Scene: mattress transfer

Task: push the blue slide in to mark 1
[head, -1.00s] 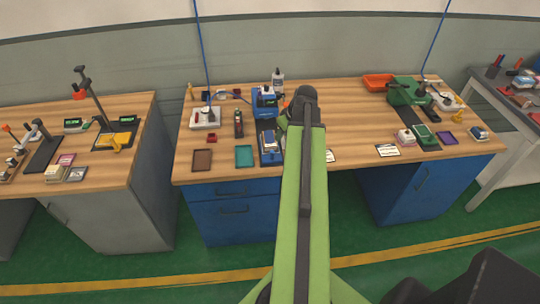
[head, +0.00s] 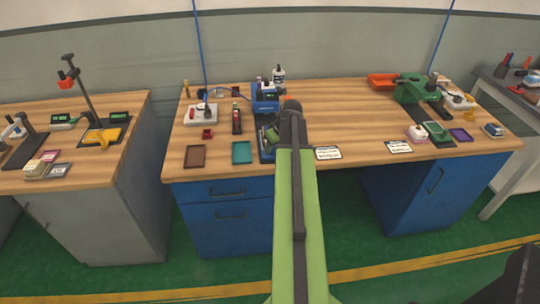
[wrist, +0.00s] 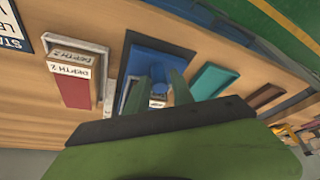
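The blue station (head: 265,98) stands toward the back of the wooden bench, left of my arm, with a dark base in front. The blue slide (wrist: 160,62) shows in the wrist view as a blue block on the dark plate. In the head view my gripper (head: 271,135) is down over the front of the station and hides much of the slide. In the wrist view my gripper (wrist: 159,92) has its two green fingers apart, with a small blue and white part visible between them. I cannot tell whether they touch it. Mark 1 is not readable.
A teal tray (head: 242,152) and a brown tray (head: 195,156) lie left of the station. A dark upright holder (head: 237,122) stands close by. A white card (head: 328,153) lies right of my arm.

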